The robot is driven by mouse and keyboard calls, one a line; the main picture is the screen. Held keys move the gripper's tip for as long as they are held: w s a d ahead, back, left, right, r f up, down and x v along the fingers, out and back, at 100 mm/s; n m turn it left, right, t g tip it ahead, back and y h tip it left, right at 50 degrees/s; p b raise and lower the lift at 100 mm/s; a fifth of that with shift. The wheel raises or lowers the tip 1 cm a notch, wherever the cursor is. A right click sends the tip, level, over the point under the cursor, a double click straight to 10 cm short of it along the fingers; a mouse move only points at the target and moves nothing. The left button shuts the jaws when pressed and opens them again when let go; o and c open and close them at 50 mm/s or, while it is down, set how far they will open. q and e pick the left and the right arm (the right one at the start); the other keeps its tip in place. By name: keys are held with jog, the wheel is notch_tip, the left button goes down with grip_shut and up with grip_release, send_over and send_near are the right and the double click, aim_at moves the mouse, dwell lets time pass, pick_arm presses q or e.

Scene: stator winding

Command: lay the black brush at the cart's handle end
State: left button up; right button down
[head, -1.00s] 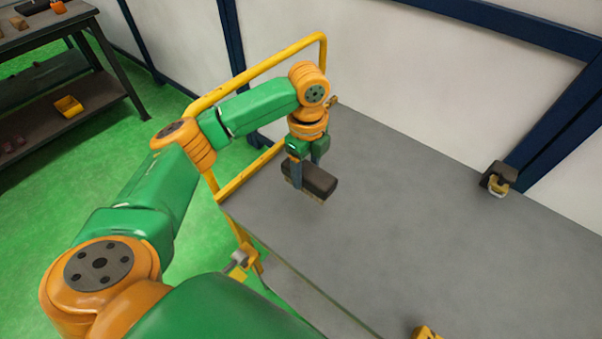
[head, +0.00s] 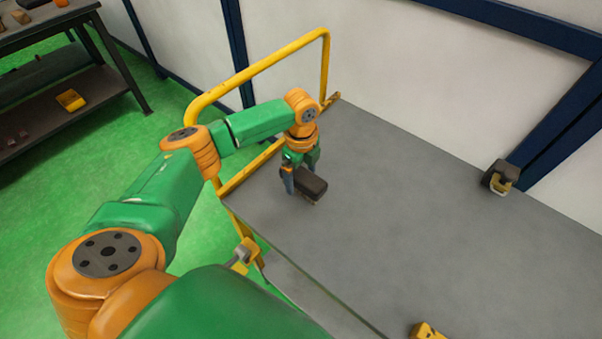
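The black brush (head: 311,184) has a dark block back and a thin lighter strip below. It is between the fingers of my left gripper (head: 300,178), at the handle end of the grey cart top (head: 420,220). The gripper points down and looks shut on it. The brush is at or just above the surface; I cannot tell if it touches. The cart's yellow handle (head: 262,66) rises behind and left of the gripper. My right gripper is out of view.
A small dark and yellowish object (head: 500,177) sits at the cart's far edge by the wall. A yellow object (head: 427,331) is cut off at the bottom edge. A dark workbench (head: 60,120) with a yellow bin (head: 71,100) stands at upper left. The cart's middle is clear.

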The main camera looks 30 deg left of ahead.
aim_at(301, 174)
pick_arm(q)
notch_tip(301, 174, up, 12)
jog(key=shift+r, duration=0.15)
dwell(0.3)
